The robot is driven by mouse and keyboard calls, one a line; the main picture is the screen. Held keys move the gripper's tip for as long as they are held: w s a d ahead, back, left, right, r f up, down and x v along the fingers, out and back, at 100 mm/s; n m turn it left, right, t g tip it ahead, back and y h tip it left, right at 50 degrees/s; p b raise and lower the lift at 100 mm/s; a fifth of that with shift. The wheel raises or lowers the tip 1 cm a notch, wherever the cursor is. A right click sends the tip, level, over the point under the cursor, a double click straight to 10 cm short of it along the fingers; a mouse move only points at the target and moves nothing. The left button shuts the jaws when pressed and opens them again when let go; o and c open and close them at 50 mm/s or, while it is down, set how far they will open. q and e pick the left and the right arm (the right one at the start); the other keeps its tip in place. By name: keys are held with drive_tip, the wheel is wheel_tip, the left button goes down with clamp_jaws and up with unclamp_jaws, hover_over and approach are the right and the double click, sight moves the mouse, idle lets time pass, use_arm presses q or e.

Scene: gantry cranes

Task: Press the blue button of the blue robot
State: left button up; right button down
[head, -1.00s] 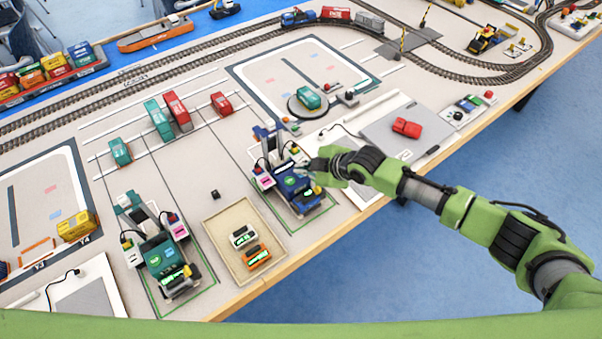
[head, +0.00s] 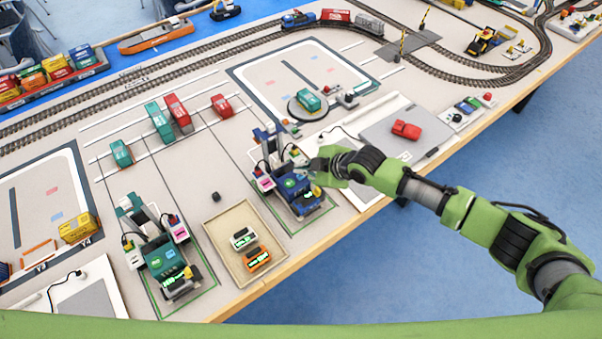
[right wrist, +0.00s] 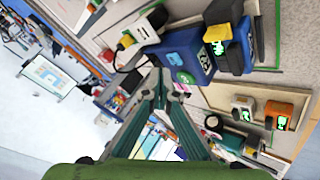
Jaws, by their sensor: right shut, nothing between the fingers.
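The blue robot (head: 300,203) stands on a green-outlined pad near the table's front edge, with a dark blue mast behind it. Its blue body (right wrist: 186,54) fills the upper middle of the right wrist view. My right gripper (head: 304,171) is at the right side of the blue robot, its fingertips partly overlapping it. In the right wrist view my right gripper (right wrist: 161,88) is shut and empty, its tips just below the blue body. I cannot tell whether they touch it. I cannot clearly make out the blue button. My left gripper is out of view.
A similar green robot (head: 165,262) stands to the left. Between them a beige tray (head: 217,225) holds a white and an orange block. A grey panel with a red car (head: 406,130) lies to the right. A small dark cube (head: 215,197) lies behind the tray.

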sight(302, 177)
drive_tip(key=shift+r, duration=0.15)
wheel_tip(302, 177, up, 6)
drive_tip(key=p, duration=0.4)
drive_tip(key=shift+p, duration=0.35)
idle(0.3)
